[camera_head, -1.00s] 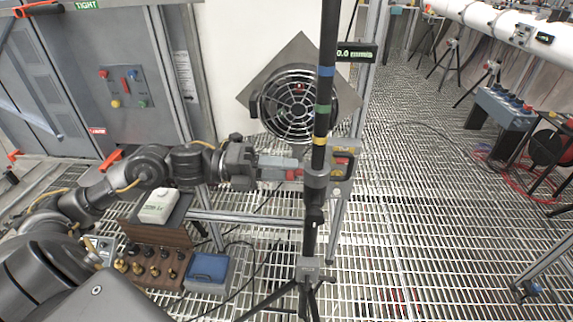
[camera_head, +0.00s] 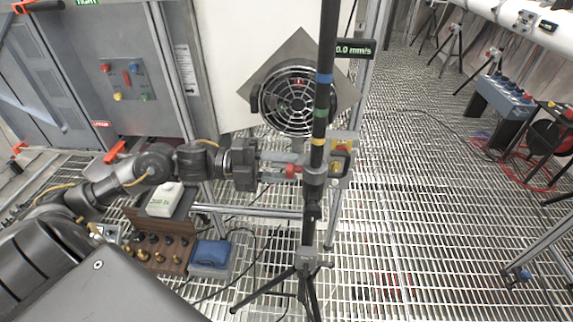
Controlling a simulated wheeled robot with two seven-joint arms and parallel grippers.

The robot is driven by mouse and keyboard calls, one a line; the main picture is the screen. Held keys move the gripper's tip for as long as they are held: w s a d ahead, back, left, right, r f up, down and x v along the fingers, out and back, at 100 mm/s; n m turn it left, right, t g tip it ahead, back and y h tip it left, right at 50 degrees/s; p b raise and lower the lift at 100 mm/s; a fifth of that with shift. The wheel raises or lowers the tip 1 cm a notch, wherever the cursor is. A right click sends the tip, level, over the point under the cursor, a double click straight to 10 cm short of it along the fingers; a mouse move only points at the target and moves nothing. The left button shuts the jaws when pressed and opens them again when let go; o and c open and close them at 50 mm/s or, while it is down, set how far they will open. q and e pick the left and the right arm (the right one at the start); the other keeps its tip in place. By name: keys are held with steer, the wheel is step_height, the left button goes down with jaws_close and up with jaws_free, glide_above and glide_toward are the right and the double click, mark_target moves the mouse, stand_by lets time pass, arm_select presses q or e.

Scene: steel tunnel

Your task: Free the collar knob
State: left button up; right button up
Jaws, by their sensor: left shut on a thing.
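A black upright pole (camera_head: 322,110) with blue, green and yellow bands rises from a tripod (camera_head: 305,262). A dark grey collar (camera_head: 314,176) sits around the pole below the yellow band. A red collar knob (camera_head: 293,171) sticks out on the collar's left side. My left gripper (camera_head: 287,168) reaches in from the left, about level, and its fingers are shut on the knob. The fingertips partly cover the knob. My right gripper is not in view.
A round fan with a guard (camera_head: 294,104) stands behind the pole. A yellow and red switch box (camera_head: 341,152) is just right of the collar. A wooden rack of brass fittings (camera_head: 160,250) and a blue-topped box (camera_head: 210,258) are lower left.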

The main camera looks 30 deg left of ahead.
arm_select(q)
steer(key=shift+w+a, duration=0.1)
steer(key=shift+w, duration=0.05)
steer(key=o, duration=0.9)
steer(key=shift+a, duration=0.1)
steer(key=shift+o, duration=0.4)
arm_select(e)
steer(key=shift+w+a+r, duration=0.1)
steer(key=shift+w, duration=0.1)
arm_select(q)
steer(key=b+v, duration=0.1)
steer(key=v, duration=0.9)
steer(key=shift+s+a+b, duration=0.25)
steer(key=shift+a+b, duration=0.05)
steer(key=shift+b, duration=0.05)
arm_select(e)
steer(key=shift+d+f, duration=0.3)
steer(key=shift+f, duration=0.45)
